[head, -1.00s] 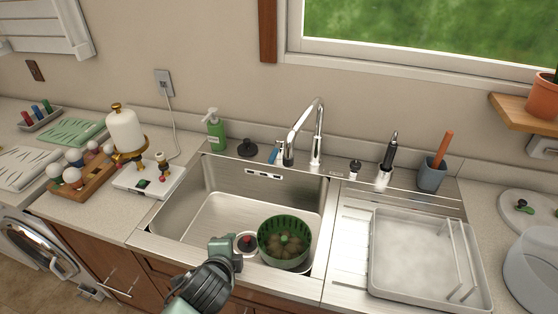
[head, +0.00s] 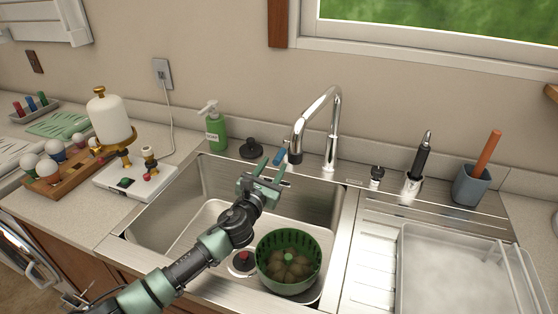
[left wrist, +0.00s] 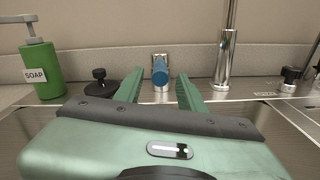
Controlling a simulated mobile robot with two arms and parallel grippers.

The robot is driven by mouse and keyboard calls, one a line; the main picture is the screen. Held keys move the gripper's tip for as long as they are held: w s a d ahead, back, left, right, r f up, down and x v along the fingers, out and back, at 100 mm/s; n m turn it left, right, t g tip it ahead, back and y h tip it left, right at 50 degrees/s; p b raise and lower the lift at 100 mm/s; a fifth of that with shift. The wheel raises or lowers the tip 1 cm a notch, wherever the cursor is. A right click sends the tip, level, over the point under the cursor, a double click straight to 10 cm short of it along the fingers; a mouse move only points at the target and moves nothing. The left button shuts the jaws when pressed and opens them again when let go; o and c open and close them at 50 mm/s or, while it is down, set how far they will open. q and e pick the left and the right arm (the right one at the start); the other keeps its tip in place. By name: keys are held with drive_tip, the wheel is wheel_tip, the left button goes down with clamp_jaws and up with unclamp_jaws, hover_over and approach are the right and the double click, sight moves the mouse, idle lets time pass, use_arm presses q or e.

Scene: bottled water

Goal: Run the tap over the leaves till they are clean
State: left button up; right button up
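The green basket (head: 289,262) sits in the sink at the front right, with brownish-green leaves (head: 288,266) inside. The chrome tap (head: 325,130) stands behind the sink, its spout over the back of the basin; no water shows. A blue-ended lever (head: 281,156) is at the tap's left; its round blue end (left wrist: 160,70) faces me in the left wrist view. My left gripper (head: 269,168) reaches over the sink towards the lever. Its fingers are apart and empty, with the blue end seen between them in the left wrist view. My right gripper is not in view.
A green soap bottle (head: 214,128) and a black stopper (head: 251,149) stand behind the sink, left of the lever. A black-handled sprayer (head: 421,158) and a brush cup (head: 471,187) stand to the right. A drying tray (head: 450,262) is on the drainboard.

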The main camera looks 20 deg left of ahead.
sight(276, 163)
use_arm(q)
drive_tip(key=w, duration=0.4)
drive_tip(key=shift+w+d+f, duration=0.1)
drive_tip(key=shift+w+f, duration=0.1)
drive_tip(key=shift+f, duration=0.05)
drive_tip(key=shift+w, duration=0.3)
drive_tip(key=shift+w+r, duration=0.1)
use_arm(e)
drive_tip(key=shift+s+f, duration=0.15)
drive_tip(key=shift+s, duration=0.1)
use_arm(q)
clamp_jaws()
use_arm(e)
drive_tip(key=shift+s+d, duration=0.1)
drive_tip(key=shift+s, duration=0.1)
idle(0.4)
